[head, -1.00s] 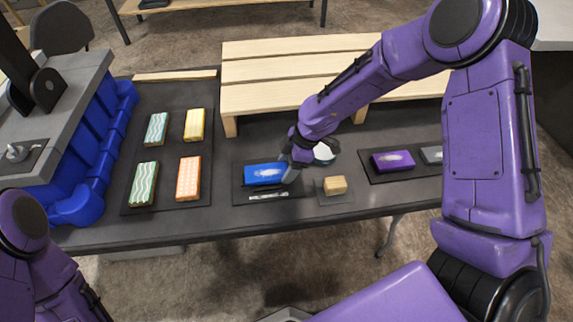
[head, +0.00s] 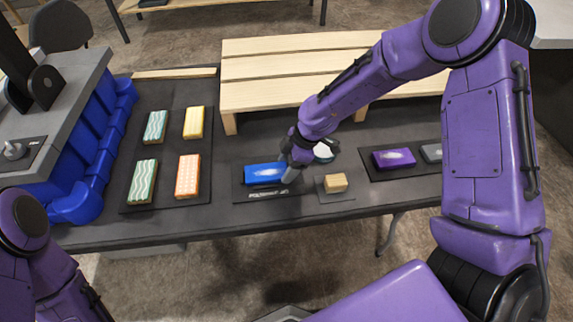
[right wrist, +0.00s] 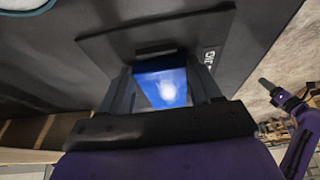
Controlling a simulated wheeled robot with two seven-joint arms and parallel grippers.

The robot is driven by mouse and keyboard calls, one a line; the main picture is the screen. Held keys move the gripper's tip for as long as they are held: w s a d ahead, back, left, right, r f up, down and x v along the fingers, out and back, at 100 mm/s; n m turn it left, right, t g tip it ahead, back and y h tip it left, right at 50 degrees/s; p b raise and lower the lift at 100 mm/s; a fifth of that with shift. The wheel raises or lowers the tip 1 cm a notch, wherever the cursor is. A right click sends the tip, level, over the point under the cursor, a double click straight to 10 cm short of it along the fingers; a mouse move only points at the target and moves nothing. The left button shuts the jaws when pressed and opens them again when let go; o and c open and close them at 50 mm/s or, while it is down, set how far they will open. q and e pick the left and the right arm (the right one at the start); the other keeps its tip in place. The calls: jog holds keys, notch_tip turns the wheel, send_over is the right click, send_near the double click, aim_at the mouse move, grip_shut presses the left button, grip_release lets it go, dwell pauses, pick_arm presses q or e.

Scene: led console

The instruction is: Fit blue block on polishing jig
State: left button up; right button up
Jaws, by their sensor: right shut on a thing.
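The blue block (head: 264,173) lies over the polishing jig (head: 250,196), a dark plate with white lettering on its front edge. My right gripper (head: 287,175) reaches down at the block's right end. In the right wrist view the block (right wrist: 165,86) sits between the two fingers of my right gripper (right wrist: 163,92), which is shut on it, with the dark jig plate (right wrist: 220,35) behind. Whether the block rests fully on the jig is hidden. My left gripper (right wrist: 270,88) seems to show small at the right of that view; its jaws are unclear.
A dark mat (head: 168,160) with several patterned blocks lies left of the jig. A small wooden block (head: 336,183) on a plate stands close on the right, with a purple block (head: 394,158) farther right. A slatted wooden rack (head: 290,70) stands behind.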

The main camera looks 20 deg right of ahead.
jog(key=o, duration=1.2)
jog(key=shift+o, duration=0.2)
jog(key=v, duration=1)
jog(key=shift+d+r, duration=0.15)
jog(key=shift+r, duration=0.1)
